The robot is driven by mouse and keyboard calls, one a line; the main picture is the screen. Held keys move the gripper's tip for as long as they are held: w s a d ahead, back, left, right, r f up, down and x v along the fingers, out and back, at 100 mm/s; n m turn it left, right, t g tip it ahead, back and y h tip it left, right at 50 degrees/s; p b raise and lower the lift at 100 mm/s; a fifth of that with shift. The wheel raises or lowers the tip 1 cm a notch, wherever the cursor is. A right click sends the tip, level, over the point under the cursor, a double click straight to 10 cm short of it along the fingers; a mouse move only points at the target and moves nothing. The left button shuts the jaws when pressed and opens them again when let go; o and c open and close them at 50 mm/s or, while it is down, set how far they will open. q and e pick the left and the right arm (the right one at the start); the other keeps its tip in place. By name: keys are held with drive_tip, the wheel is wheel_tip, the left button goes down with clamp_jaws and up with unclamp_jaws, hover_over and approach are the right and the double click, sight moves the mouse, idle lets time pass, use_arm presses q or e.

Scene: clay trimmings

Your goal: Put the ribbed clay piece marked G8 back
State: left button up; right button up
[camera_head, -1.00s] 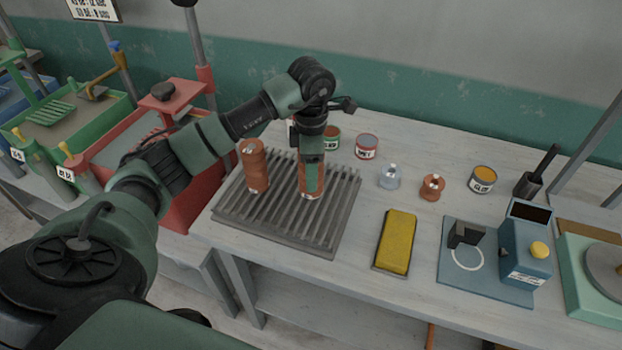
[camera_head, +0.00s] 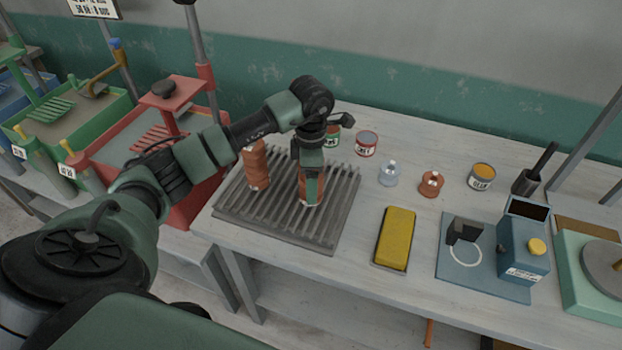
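An orange-brown clay cylinder (camera_head: 318,196) is upright at the right part of the grey slatted rack (camera_head: 345,215). My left gripper (camera_head: 310,188) points straight down over it, with a green finger across its front and the fingers closed about it. Its mark is too small to read, and its top is hidden by the gripper. I cannot tell whether its base touches the slats. A similar clay cylinder (camera_head: 257,165) stands upright on the rack to the left, partly behind my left arm. My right gripper is not in view.
Right of the rack are a yellow block (camera_head: 396,238), small tins (camera_head: 367,143), a clear bottle (camera_head: 389,173), an orange-brown pot (camera_head: 431,183) and a blue device (camera_head: 523,245). A red bin (camera_head: 190,205) stands at the left. Bare tabletop lies between rack and yellow block.

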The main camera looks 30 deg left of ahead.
use_arm(q)
drive_tip(key=shift+r, duration=0.2)
wheel_tip(320, 180, up, 12)
drive_tip(key=b, duration=0.3)
drive_tip(key=shift+f, duration=0.15)
idle(0.4)
